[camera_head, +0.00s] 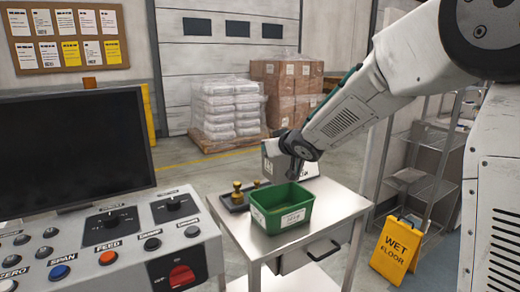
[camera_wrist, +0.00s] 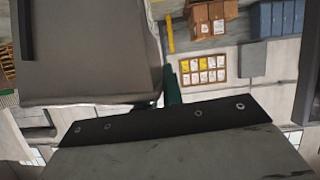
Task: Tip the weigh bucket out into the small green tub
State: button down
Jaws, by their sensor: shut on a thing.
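The small green tub (camera_head: 297,214), with white labels on its side, stands upright on a steel cart (camera_head: 338,200) in the head view. My gripper (camera_head: 293,174) points down just above and behind the tub. It is shut on the weigh bucket (camera_head: 273,156), a pale grey boxy thing with dark lettering, partly hidden by my wrist. The bucket (camera_wrist: 85,50) also fills the upper left of the wrist view, seen very close. That view shows the room turned over, so my wrist is strongly tilted. The bucket's mouth and any contents are hidden, as is most of the tub's inside.
Brass weights (camera_head: 237,192) stand on a dark tray left of the tub. A control panel (camera_head: 110,250) and black monitor (camera_head: 70,150) fill the left front. A yellow wet floor sign (camera_head: 398,248) and metal shelves (camera_head: 425,150) stand right of the cart.

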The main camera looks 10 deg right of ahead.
jog(key=s+d+m+t+y, duration=0.1)
jog(key=d+m+t, duration=0.1)
jog(key=s+d+m+t+y, duration=0.1)
jog(key=d+m+t, duration=0.1)
jog(key=s+d+m+t, duration=0.1)
jog(key=d+m+t, duration=0.1)
jog(key=m+t, duration=0.1)
jog(key=shift+y, duration=0.4)
jog(key=shift+s+d+f+m+t+h, duration=0.3)
jog(key=shift+d+f+m+t+h, duration=0.25)
jog(key=shift+m+t+h, duration=1.05)
jog(key=shift+s+d+f+m+t+h, duration=0.3)
jog(key=shift+d+f+m+t+h, duration=0.45)
jog(key=shift+m, duration=1.65)
jog(key=shift+s+d+f+m+t+h, duration=0.35)
jog(key=shift+m+t+h, duration=0.5)
jog(key=shift+m+h, duration=0.9)
jog(key=shift+a+y, duration=0.1)
jog(key=shift+y, duration=0.5)
